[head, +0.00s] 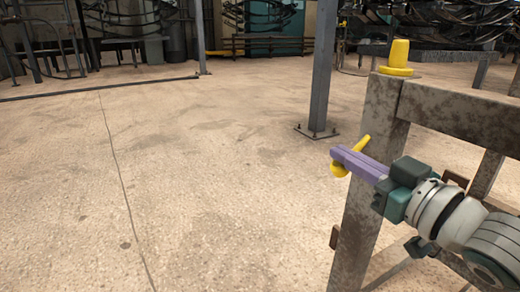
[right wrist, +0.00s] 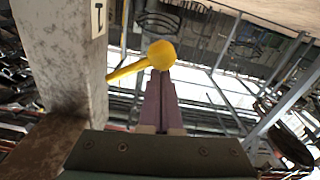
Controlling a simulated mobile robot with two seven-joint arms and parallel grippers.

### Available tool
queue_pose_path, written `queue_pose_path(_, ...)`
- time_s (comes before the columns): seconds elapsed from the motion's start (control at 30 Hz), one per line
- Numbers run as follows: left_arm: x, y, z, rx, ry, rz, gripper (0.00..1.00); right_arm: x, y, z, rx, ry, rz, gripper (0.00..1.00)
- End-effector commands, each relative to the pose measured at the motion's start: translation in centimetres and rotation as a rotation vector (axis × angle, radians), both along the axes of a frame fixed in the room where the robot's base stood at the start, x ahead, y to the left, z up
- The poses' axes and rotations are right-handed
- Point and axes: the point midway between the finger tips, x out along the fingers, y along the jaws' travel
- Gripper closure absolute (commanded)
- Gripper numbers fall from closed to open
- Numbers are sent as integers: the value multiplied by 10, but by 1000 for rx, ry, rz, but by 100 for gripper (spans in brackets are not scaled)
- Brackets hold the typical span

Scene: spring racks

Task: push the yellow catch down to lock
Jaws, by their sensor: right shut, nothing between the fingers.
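The yellow catch (head: 362,144) is a short lever with a rounded knob, on the rusty metal post (head: 352,225) at the right of the head view. It slants, with its upper end near the post and its knob lower left. My right gripper (head: 335,156) has purple fingers, shut and empty, and they lie across the catch in the picture. In the right wrist view, the catch's knob (right wrist: 161,54) is just beyond the fingertips (right wrist: 160,76); whether they touch I cannot tell. My left gripper is not in view.
A yellow cap (head: 398,56) tops the post, and a rusty crossbar (head: 465,113) runs right from it. A grey steel column (head: 322,75) stands behind on the floor. The floor (head: 190,190) to the left is clear.

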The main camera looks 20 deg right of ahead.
Motion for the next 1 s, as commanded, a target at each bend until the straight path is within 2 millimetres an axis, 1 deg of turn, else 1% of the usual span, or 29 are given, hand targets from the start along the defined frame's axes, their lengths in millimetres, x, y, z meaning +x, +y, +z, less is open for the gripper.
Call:
queue_pose_path(0.13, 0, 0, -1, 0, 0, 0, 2, 0, 0, -2, -6, 0, 0, 100)
queue_pose_path(0.3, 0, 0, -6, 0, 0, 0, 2, -2, -5, -15, -92, -7, -3, 100)
queue_pose_path(0.63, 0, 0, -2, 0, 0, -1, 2, -2, -5, -11, -94, -8, -2, 100)
queue_pose_path(0.77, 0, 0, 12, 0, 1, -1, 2, 1, -4, 3, -93, -9, -2, 100)
queue_pose_path(0.93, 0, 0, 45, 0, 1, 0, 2, 9, -1, 37, -94, -10, -4, 100)
queue_pose_path(0.97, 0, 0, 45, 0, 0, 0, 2, -1, -2, 29, -93, -1, -4, 100)
queue_pose_path(1.0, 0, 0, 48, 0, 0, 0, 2, -14, -3, 26, -92, 2, -4, 100)
